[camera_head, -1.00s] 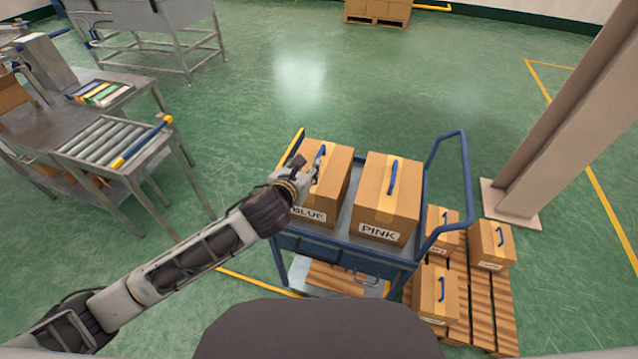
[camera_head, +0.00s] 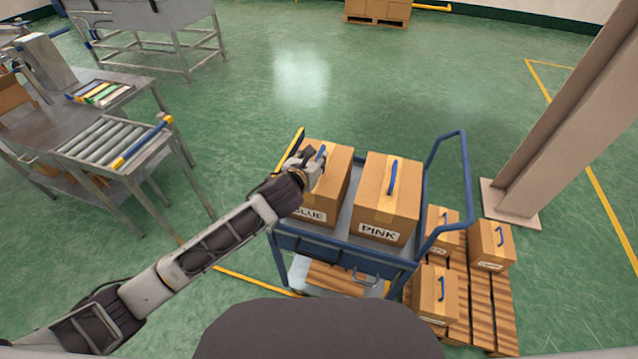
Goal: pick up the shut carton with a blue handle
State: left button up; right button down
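Two shut cartons with blue handles stand side by side on a blue cart (camera_head: 345,251). The left carton (camera_head: 338,168) is labelled BLUE, and the right carton (camera_head: 398,213) is labelled PINK. My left gripper (camera_head: 317,164) is over the top of the BLUE carton, at its blue handle (camera_head: 322,151), and covers part of that handle. The fingers are small and partly hidden, so I cannot tell whether they are open or closed around the handle. My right gripper is not in view.
Smaller cartons with blue handles (camera_head: 437,294) sit on a wooden pallet (camera_head: 484,310) right of the cart. A beige column (camera_head: 550,130) stands beyond it. A roller table (camera_head: 112,142) is at the left. The green floor behind the cart is clear.

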aim_at(319, 153)
pick_arm(q)
jog(key=shift+w, duration=0.1)
jog(key=shift+x, duration=2.5)
jog(key=shift+f, duration=0.2)
jog(key=shift+c, duration=0.2)
grip_shut()
jog(key=shift+d, duration=0.1)
jog(key=shift+r, duration=0.3)
